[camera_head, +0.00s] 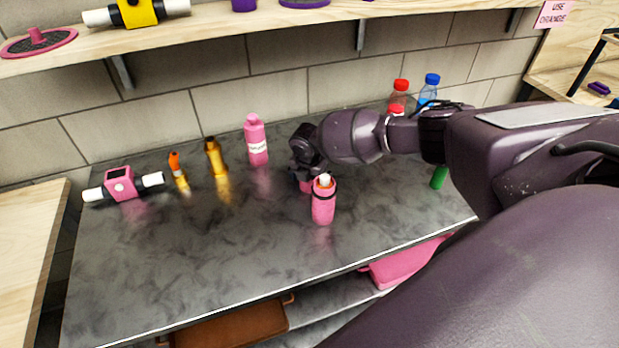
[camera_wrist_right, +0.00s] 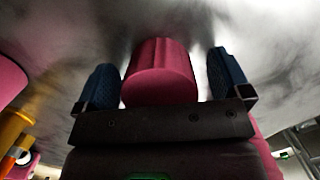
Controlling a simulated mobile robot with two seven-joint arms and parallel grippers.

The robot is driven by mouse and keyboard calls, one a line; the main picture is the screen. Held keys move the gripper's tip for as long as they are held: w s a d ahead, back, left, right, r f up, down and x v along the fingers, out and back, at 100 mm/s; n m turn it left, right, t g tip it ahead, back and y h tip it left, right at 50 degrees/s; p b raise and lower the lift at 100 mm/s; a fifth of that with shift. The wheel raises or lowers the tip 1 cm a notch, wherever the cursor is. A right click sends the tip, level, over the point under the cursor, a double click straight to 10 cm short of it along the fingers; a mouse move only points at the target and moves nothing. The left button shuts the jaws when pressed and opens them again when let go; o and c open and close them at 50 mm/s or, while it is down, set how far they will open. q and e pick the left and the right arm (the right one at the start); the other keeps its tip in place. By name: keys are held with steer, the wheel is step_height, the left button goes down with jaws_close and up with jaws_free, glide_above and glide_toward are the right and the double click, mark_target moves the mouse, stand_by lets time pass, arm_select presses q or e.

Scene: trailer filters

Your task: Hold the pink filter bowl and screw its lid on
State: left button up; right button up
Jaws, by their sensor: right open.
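The pink filter bowl (camera_head: 323,207) stands upright on the grey counter in the head view, with a dark ring near its top and a white cartridge (camera_head: 324,180) showing in its open mouth. My right gripper (camera_head: 304,176) points down just behind and left of the bowl. A smaller pink piece (camera_head: 306,186), perhaps the lid, shows below it, partly hidden. In the right wrist view, a pink cylindrical piece (camera_wrist_right: 158,80) lies between the two blue finger pads of my open right gripper (camera_wrist_right: 165,85). My left gripper is out of view.
A pink bottle (camera_head: 256,142), a gold bottle (camera_head: 215,158), an orange-topped bottle (camera_head: 178,172) and a pink filter housing with white ends (camera_head: 121,184) stand at the back left. Red and blue bottles (camera_head: 428,88) stand back right. The front counter is clear.

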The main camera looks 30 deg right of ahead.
steer(key=shift+c, duration=0.2)
steer(key=c, duration=1)
step_height(320, 180, up, 20)
steer(key=shift+r+p, duration=0.1)
steer(key=shift+p, duration=0.45)
